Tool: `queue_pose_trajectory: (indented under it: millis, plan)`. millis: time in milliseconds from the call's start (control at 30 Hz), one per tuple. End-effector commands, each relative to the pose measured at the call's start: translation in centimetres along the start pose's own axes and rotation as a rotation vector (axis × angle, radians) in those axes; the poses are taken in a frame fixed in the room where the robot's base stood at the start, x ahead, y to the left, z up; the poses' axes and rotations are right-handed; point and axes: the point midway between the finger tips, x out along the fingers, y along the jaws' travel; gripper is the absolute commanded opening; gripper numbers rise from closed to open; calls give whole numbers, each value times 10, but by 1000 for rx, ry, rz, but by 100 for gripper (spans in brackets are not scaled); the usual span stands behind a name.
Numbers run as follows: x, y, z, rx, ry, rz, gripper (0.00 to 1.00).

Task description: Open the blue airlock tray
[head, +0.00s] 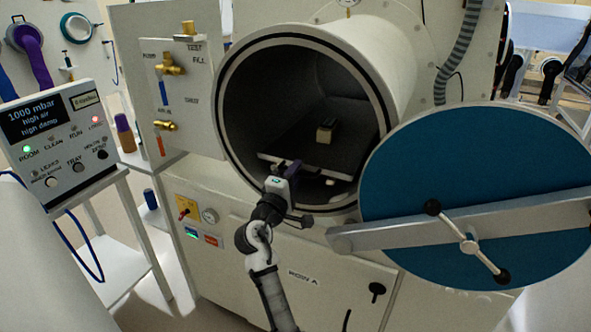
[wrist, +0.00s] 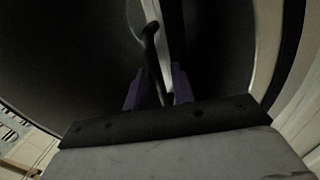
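The airlock is a wide cream cylinder (head: 228,82) with its mouth open. Its round blue door (head: 400,150) is swung out to the right. A dark flat tray (head: 345,149) lies inside, with a pale front edge (head: 268,156) near the mouth. My gripper (head: 283,172) is at this front edge, at the lower mouth. In the wrist view its purple fingers (wrist: 158,88) stand apart on either side of a dark bar-like handle (wrist: 152,55) beside a pale strip. Gaps seem to show between fingers and handle; contact is hard to tell.
A small tan block (head: 326,131) sits on the tray. The door's grey crossbar (head: 390,232) reaches left, close to the right of my arm. A control panel (head: 58,140) with a lit display stands at the left. Brass valves (head: 168,66) stick out left of the mouth.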

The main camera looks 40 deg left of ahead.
Motion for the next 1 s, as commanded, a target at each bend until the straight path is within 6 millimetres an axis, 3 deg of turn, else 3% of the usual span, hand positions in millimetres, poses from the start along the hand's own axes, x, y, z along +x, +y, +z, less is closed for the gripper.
queue_pose_trajectory:
  millis: [300,500,1000]
  plan:
    - [2,0,0,0,1,0,24]
    - [2,0,0,0,1,0,0]
    - [3,-1,-1,0,1,-1,0]
